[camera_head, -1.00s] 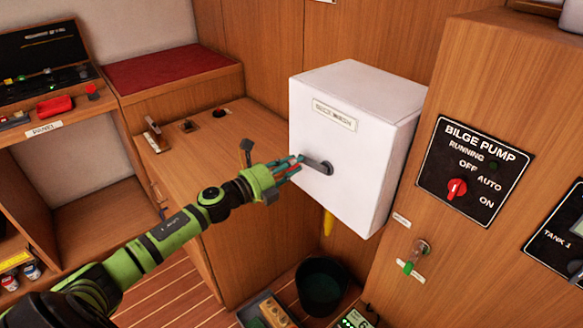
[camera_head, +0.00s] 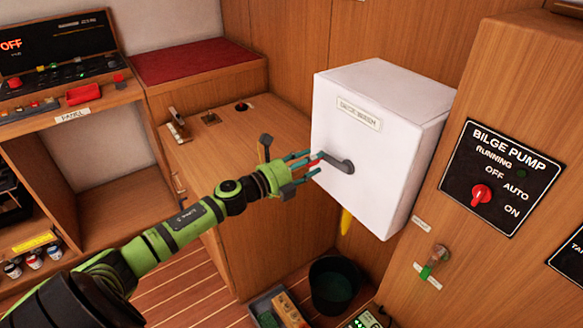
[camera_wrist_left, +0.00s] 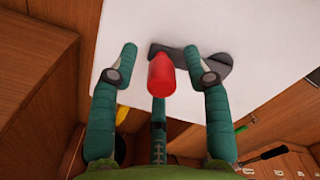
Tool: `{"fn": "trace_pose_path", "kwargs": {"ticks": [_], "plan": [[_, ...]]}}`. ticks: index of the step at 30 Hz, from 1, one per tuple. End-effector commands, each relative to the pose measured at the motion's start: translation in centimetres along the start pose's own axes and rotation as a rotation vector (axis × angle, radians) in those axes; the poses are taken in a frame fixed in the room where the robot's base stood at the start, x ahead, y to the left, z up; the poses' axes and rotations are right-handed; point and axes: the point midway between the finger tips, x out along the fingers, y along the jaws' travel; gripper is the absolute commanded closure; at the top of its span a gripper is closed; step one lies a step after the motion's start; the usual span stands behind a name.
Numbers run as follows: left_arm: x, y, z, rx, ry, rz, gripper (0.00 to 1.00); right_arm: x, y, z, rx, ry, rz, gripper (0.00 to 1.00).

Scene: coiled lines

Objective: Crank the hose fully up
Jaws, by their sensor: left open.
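The white hose box (camera_head: 372,185) is on the wooden wall, with a label on its front. A dark crank arm (camera_head: 342,164) on its front face points to the left, ending in a red knob (camera_head: 314,160). The yellow hose end (camera_head: 346,222) hangs beneath the box. My left gripper (camera_head: 312,166) is at the knob, its teal fingers open around it. In the left wrist view the red knob (camera_wrist_left: 161,75) stands between the spread fingers, with the dark crank (camera_wrist_left: 205,66) behind it. My right gripper is not in view.
A bilge pump panel (camera_head: 497,178) with a red switch is on the right wall. A small valve handle (camera_head: 434,262) sticks out below it. A dark bucket (camera_head: 332,284) stands on the floor under the box. A wooden counter (camera_head: 225,150) lies left of the box.

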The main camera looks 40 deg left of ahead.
Motion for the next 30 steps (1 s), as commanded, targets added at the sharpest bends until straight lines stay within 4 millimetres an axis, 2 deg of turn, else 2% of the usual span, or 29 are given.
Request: {"fn": "trace_pose_path", "kwargs": {"ticks": [18, 24, 30], "plan": [[-9.7, 0.0, 0.0, -0.002, -0.001, 0.001, 0.51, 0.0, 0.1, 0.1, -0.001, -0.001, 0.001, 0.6], [-11.1, -0.1, 0.1, 0.001, -0.002, -0.001, 0.51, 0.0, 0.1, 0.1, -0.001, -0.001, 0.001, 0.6], [-11.3, -0.1, 0.2, 0.002, -0.003, -0.002, 0.51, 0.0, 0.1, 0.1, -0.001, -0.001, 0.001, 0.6]]}}
